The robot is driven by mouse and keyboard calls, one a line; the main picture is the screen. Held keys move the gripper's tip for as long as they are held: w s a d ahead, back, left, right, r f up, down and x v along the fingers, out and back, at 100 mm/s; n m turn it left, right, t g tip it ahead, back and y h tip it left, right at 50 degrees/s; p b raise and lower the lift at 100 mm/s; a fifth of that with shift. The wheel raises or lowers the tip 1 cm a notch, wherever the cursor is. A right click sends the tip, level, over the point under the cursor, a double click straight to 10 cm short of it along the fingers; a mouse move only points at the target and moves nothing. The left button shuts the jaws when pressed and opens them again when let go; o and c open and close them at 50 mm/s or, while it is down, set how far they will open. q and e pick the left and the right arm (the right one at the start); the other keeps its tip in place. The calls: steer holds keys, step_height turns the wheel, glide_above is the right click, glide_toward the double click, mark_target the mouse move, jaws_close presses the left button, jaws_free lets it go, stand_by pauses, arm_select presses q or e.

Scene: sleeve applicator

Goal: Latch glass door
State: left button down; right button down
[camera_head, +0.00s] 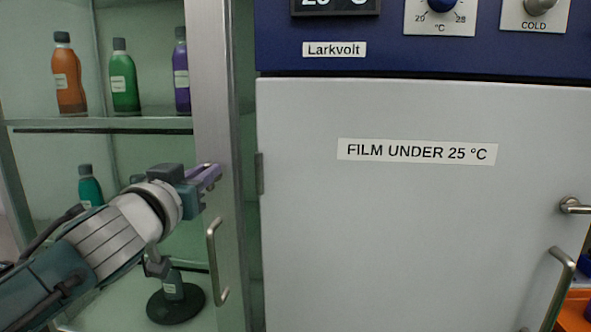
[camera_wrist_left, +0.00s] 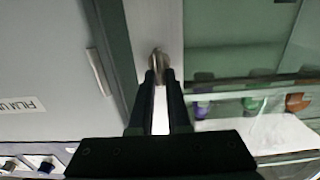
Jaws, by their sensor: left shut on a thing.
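The glass door has a metal frame (camera_head: 212,95) and an upright bar handle (camera_head: 214,262) low on that frame. My left gripper (camera_head: 216,174) is at the frame, above the handle. In the left wrist view its two dark fingers (camera_wrist_left: 159,78) are shut on a small metal latch knob (camera_wrist_left: 156,60) on the frame. In the head view the gripper hides the knob. Which way the latch is turned cannot be told. The door looks in line with the cabinet front, but a small gap cannot be ruled out. My right gripper is not in view.
Behind the glass, bottles stand on a shelf (camera_head: 100,124), with a teal bottle (camera_head: 90,187) lower down. Right of the frame is a white appliance door (camera_head: 400,235) labelled "FILM UNDER 25 °C", below a blue control panel (camera_head: 460,55). An orange bin (camera_head: 574,312) shows at lower right.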

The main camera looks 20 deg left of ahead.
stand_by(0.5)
arm_select(q)
steer(key=m, duration=0.4)
steer(key=shift+d+f+m+b, duration=0.1)
steer(key=shift+d+m+b, duration=0.1)
steer(key=shift+m+b, duration=0.15)
steer(key=shift+w+d+f+m+b, duration=0.1)
steer(key=shift+f+m+b, duration=0.05)
steer(key=shift+m, duration=2)
steer(key=shift+d+f+m+b, duration=0.15)
steer(key=shift+f+m+b, duration=0.05)
steer(key=shift+m, duration=1.95)
steer(key=shift+w+d+f+m+b, duration=0.1)
steer(key=shift+f+m+b, duration=0.05)
steer(key=shift+m, duration=2.3)
steer(key=c, duration=0.9)
jaws_free()
steer(key=shift+s, duration=0.15)
